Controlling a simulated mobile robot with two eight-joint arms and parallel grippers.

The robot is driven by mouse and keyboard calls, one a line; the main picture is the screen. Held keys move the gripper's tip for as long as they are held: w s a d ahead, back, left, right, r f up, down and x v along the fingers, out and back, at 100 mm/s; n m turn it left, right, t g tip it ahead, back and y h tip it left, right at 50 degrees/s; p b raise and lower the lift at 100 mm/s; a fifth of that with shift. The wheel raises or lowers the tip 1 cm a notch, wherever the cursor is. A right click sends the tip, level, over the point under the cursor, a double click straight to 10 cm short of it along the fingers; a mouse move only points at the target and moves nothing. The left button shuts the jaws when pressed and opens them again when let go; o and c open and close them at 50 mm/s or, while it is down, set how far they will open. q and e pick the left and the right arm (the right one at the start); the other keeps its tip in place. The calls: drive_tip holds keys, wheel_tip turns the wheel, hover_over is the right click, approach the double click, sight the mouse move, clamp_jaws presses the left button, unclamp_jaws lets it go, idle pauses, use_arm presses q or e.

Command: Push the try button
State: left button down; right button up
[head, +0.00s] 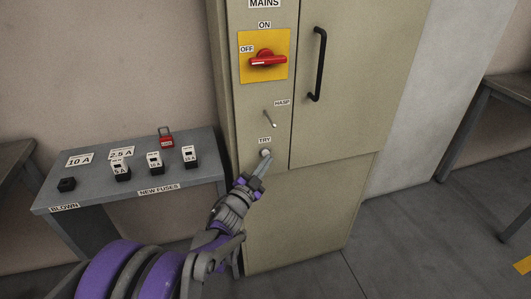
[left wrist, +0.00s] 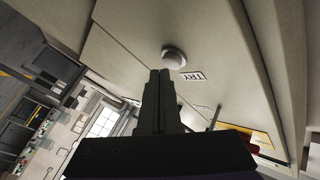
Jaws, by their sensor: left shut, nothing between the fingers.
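The try button (head: 265,153) is a small round pale button on the cabinet's narrow front panel, just below the TRY label (head: 264,140). My left gripper (head: 264,162) is shut and empty, with its fingertips at the lower edge of the button in the head view. In the left wrist view the button (left wrist: 174,57) shows as a grey-white dome just beyond the shut fingertips (left wrist: 160,72). The TRY label (left wrist: 193,76) lies beside it. I cannot tell whether the fingertips touch the button. My right gripper is not in view.
Above the button are a hasp pin (head: 269,118) and the red mains switch (head: 267,59) on a yellow plate, its handle about level. A black door handle (head: 317,65) stands out at the right. A grey shelf (head: 100,190) with fuses and a red padlock (head: 166,138) is at the left.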

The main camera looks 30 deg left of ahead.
use_arm(q)
drive_tip(key=shift+w+a, duration=0.3)
drive_tip(key=shift+a, duration=0.05)
idle(0.4)
drive_tip(key=shift+s+d, duration=0.1)
drive_tip(key=shift+d, duration=0.05)
drive_tip(key=shift+s+d, duration=0.55)
drive_tip(key=shift+d, duration=0.05)
drive_tip(key=shift+d, duration=0.1)
drive_tip(key=s+d, duration=0.4)
drive_tip(key=shift+d, duration=0.2)
idle(1.0)
